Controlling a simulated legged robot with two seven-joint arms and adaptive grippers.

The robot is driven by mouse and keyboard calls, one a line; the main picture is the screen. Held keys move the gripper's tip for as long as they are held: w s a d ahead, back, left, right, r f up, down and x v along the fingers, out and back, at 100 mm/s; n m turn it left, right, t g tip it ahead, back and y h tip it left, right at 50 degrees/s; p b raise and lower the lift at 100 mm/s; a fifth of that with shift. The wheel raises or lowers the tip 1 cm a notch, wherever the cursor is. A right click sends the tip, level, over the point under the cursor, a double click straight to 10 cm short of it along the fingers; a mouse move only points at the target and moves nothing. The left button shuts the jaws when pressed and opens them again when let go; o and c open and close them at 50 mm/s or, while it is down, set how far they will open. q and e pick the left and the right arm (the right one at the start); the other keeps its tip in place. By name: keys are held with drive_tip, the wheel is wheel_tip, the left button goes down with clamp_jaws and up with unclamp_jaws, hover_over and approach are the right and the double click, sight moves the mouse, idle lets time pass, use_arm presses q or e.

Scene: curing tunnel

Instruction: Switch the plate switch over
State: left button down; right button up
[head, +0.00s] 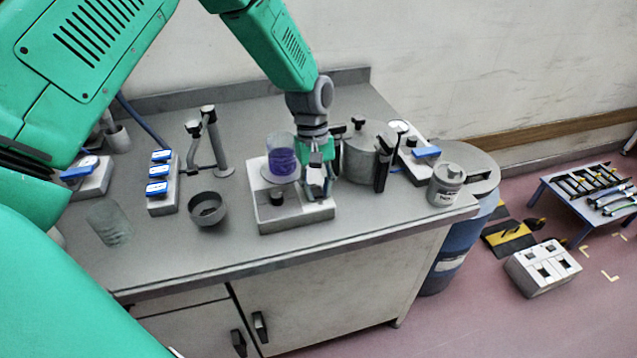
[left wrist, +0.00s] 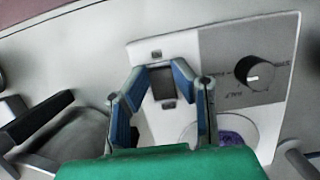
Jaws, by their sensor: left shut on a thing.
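The hot plate (head: 290,218) is a white box on the grey bench, with a dark knob (head: 277,197) on its top. A beaker of purple liquid (head: 282,161) stands on its round plate. My left gripper (head: 318,188) points down at the right part of the box. In the left wrist view the plate switch (left wrist: 163,88), a small dark rocker in the panel, shows between the fingertips of my left gripper (left wrist: 161,75), which is shut on it. The knob (left wrist: 258,72) is to its right. The fingers hide the switch in the head view. My right gripper is not in view.
A dark bowl (head: 208,209) and an empty glass beaker (head: 109,224) stand left of the hot plate. A grey pot (head: 358,160) with black handles stands close to the right. A lidded jar (head: 446,186) is near the bench's right end. The front strip of bench is clear.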

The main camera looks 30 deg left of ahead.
use_arm(q)
drive_tip(key=shift+w, duration=0.15)
drive_tip(key=c, duration=1.4)
unclamp_jaws()
drive_tip(key=shift+o, duration=0.2)
drive_tip(key=shift+w, duration=0.1)
drive_tip(key=shift+a+f, duration=0.1)
drive_tip(key=shift+a+r, duration=0.15)
drive_tip(key=shift+r, duration=0.3)
drive_tip(key=v, duration=1.1)
drive_tip(key=shift+w, duration=0.1)
